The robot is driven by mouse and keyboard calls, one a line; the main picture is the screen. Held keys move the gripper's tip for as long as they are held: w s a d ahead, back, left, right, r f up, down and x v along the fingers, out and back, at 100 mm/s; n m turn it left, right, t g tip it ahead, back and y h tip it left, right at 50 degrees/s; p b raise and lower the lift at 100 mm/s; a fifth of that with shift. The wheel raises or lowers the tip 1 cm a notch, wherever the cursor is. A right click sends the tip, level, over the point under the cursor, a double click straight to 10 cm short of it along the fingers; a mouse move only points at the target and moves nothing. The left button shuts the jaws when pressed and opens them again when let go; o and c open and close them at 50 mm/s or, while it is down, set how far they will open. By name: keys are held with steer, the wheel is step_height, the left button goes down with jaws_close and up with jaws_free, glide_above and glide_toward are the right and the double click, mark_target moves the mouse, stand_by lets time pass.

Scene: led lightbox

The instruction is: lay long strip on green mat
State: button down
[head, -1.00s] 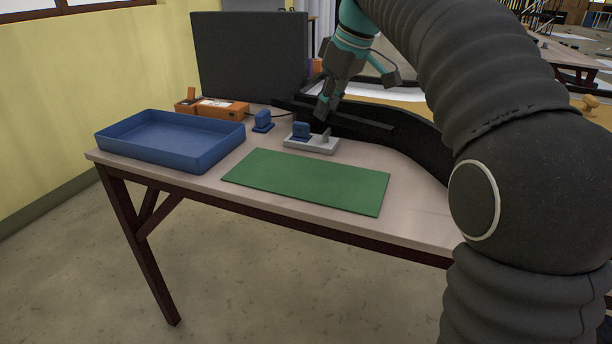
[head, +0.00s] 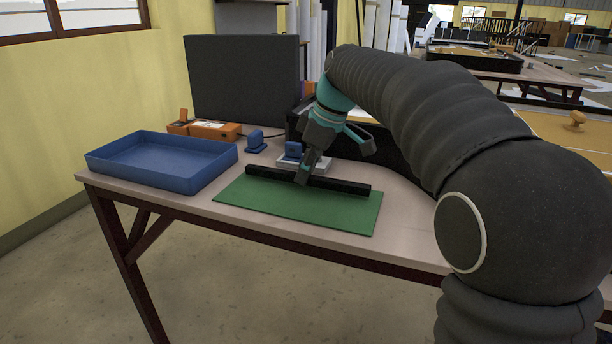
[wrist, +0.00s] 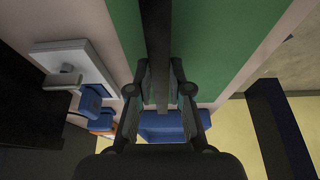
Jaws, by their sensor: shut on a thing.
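The long strip (head: 340,184) is a straight black bar. It lies lengthwise over the back part of the green mat (head: 290,206), roughly along the mat's long side. My gripper (head: 302,177) is shut on the strip near its middle, coming down from above. In the wrist view the strip (wrist: 157,35) runs up between the fingers (wrist: 160,78), with the green mat (wrist: 215,35) behind it. The strip is low over the mat; I cannot tell whether it touches. The fingers hide a short part of it.
A blue tray (head: 190,184) stands left of the mat. A grey fixture (head: 320,163) with a blue block (head: 294,150) is just behind the mat. Another blue block (head: 255,141), an orange device (head: 215,131) and a dark panel (head: 243,80) stand farther back.

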steer(key=shift+f, duration=0.35)
steer(key=shift+f, duration=0.1)
steer(key=c, duration=1.1)
jaws_free()
steer(key=p+v, duration=0.1)
steer(key=v, duration=1.1)
